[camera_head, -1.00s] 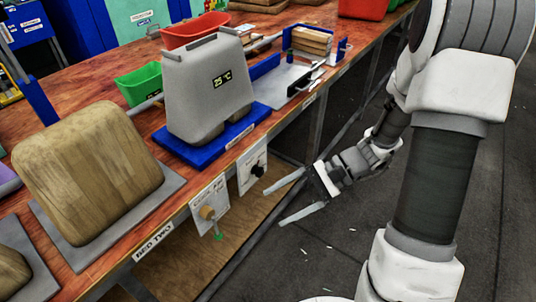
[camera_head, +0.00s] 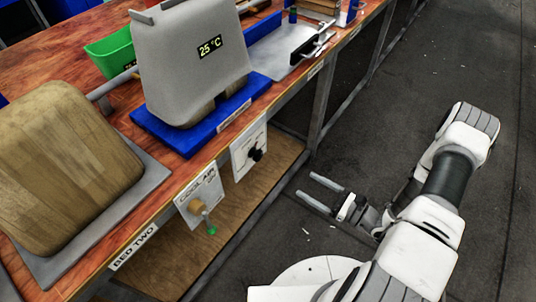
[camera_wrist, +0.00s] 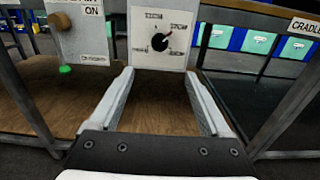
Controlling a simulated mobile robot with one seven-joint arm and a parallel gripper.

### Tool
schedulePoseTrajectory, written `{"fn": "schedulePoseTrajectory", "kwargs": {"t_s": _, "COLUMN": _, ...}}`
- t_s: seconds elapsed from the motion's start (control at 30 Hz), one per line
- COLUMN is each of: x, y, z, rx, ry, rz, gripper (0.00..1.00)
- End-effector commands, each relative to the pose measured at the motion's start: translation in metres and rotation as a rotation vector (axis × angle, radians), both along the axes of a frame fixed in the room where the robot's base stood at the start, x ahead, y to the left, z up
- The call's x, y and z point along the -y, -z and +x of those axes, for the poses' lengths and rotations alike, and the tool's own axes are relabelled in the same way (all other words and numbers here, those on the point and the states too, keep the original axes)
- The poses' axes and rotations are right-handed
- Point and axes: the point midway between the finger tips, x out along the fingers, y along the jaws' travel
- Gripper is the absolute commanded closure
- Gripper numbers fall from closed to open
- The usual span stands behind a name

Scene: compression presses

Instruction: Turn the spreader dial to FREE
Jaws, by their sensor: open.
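The dial is a black knob (camera_head: 256,154) on a white plate (camera_head: 247,148) fixed to the bench front, under the grey press. In the wrist view my gripper's fingers (camera_wrist: 159,76) point towards the plate, spread to either side below the knob.
A second plate (camera_head: 211,188) left of the dial has a tan knob (camera_head: 196,207) and a hanging green tip (camera_head: 212,230). The grey press (camera_head: 190,70) reads 25 °C on its blue base (camera_head: 185,138). A lower wooden shelf (camera_head: 265,180) lies beneath. Dark floor is open to the right.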

Motion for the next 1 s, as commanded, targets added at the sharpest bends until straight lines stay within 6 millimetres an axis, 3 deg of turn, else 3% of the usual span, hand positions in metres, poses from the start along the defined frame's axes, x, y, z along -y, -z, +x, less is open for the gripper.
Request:
{"fn": "schedulePoseTrajectory", "kwargs": {"t_s": 0.17, "x": -0.013, "y": 0.001, "z": 0.01, "rx": 0.0, "ry": 0.0, "rz": 0.002, "gripper": 0.19}}
{"fn": "schedulePoseTrajectory", "kwargs": {"t_s": 0.8, "x": -0.118, "y": 0.0, "z": 0.09, "rx": 0.003, "ry": -0.003, "rz": 0.001, "gripper": 0.19}}
{"fn": "schedulePoseTrajectory", "kwargs": {"t_s": 1.0, "x": -0.133, "y": 0.0, "z": 0.103, "rx": 0.001, "ry": -0.001, "rz": 0.0, "gripper": 0.19}}
